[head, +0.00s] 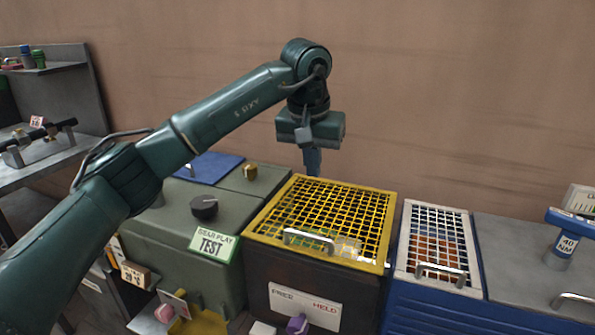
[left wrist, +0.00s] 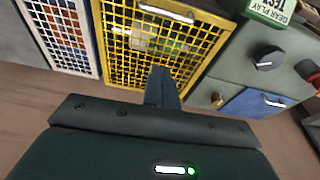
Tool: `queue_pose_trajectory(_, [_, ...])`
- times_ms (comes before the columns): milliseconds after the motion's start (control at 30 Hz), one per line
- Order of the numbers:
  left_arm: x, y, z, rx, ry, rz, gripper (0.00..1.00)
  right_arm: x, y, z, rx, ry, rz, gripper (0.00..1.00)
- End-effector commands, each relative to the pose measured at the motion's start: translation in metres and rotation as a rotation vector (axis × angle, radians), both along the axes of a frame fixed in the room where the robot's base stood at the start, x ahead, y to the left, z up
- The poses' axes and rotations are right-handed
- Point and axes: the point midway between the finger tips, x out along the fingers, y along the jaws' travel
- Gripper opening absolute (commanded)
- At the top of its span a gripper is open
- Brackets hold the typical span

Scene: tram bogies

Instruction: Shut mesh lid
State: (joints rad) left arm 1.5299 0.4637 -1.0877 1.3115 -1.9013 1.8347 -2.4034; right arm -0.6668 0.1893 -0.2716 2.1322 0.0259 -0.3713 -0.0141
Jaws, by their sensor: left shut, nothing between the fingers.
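A yellow mesh lid (head: 348,187) lies across the top of a dark box (head: 262,262), with a bar handle (head: 308,240) along its front edge. It looks down on the box, though I cannot tell whether it sits fully flush. Items under the mesh are only partly visible. My left gripper (head: 312,162) is shut and empty, pointing down by the lid's far left edge. In the left wrist view the shut fingers (left wrist: 161,86) overlap the edge of the yellow lid (left wrist: 122,62); I cannot tell whether they touch it. My right gripper is out of view.
A white-framed mesh lid (head: 437,225) lies on a blue cabinet to the right. A green-grey unit with a black knob (head: 204,207) and a "TEST" sign (head: 213,244) stands left. A purple knob (head: 297,323) sits on the box front. A blue-handled tool (head: 565,235) stands far right.

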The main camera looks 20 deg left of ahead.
Motion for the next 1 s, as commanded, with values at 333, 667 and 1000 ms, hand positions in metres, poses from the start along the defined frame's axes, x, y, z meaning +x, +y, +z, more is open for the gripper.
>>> queue_pose_trajectory(333, [-0.006,-0.012,-0.008,0.011,0.075,-0.029,0.0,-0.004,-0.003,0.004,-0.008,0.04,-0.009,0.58])
queue_pose_trajectory(667, [0.006,-0.012,-0.075,0.01,0.073,-0.026,0.0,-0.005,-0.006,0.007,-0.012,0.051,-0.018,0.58])
queue_pose_trajectory(1000, [-0.012,-0.011,-0.115,0.011,0.068,-0.028,0.0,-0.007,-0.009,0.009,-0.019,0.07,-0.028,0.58])
